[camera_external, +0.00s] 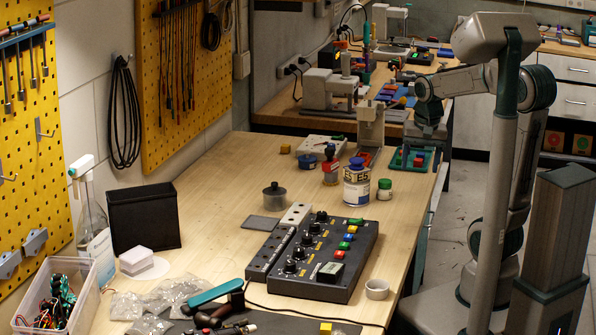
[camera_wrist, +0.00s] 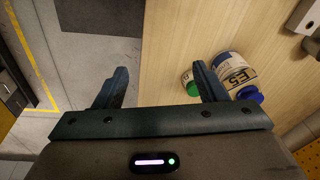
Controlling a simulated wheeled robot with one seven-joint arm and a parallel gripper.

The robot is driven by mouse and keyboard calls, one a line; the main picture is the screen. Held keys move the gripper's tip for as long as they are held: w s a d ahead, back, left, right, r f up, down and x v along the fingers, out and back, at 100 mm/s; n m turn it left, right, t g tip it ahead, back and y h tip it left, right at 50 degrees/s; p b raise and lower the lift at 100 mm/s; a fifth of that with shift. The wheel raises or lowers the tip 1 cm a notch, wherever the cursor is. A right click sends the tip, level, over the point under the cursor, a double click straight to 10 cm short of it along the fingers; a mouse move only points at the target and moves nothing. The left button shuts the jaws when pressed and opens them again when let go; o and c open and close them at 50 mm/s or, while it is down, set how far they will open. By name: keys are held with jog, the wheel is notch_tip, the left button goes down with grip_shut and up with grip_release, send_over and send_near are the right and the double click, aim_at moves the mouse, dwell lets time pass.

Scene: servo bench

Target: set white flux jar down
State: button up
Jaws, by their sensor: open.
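A small white jar with a green lid (camera_external: 384,189), which looks like the flux jar, stands upright on the bench near its right edge. In the wrist view its green lid (camera_wrist: 190,82) shows beside my right finger, which hides part of the jar. A larger white can marked E5 (camera_external: 356,186) with a blue lid stands just left of the jar; it also shows in the wrist view (camera_wrist: 236,72). My gripper (camera_external: 430,133) is open and empty, raised near the bench's right edge. In the wrist view, bench edge and floor show between its fingers (camera_wrist: 160,85).
On the wooden bench (camera_external: 215,190) are a black control box (camera_external: 320,250), a dark lidded pot (camera_external: 274,194), a red bottle (camera_external: 330,165) and a small white cup (camera_external: 377,289). A green tray (camera_external: 413,159) lies behind the jar. Bare wood lies left of the can.

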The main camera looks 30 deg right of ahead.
jog(key=w+a+r+m+g+h, duration=0.1)
jog(key=w+a+r+m+g, duration=0.1)
jog(key=w+m, duration=1.1)
jog(key=n, duration=0.1)
send_over(385, 181)
jog(key=a, duration=0.1)
jog(key=shift+h, duration=0.3)
jog(key=f, duration=0.5)
jog(key=f+b, duration=0.1)
jog(key=f, duration=0.2)
jog(key=shift+s+f, duration=0.3)
jog(key=shift+s, duration=0.1)
jog(key=shift+w+d+f, duration=0.15)
jog(key=shift+d+f, duration=0.05)
jog(key=shift+f, duration=0.65)
jog(key=shift+w+d+f, duration=0.1)
jog(key=shift+d+f, duration=0.05)
jog(key=shift+f, duration=0.75)
jog(key=shift+w+d+f, duration=0.15)
jog(key=shift+d+f, duration=0.05)
jog(key=shift+f, duration=0.65)
jog(key=c, duration=1.2)
jog(key=shift+r, duration=0.15)
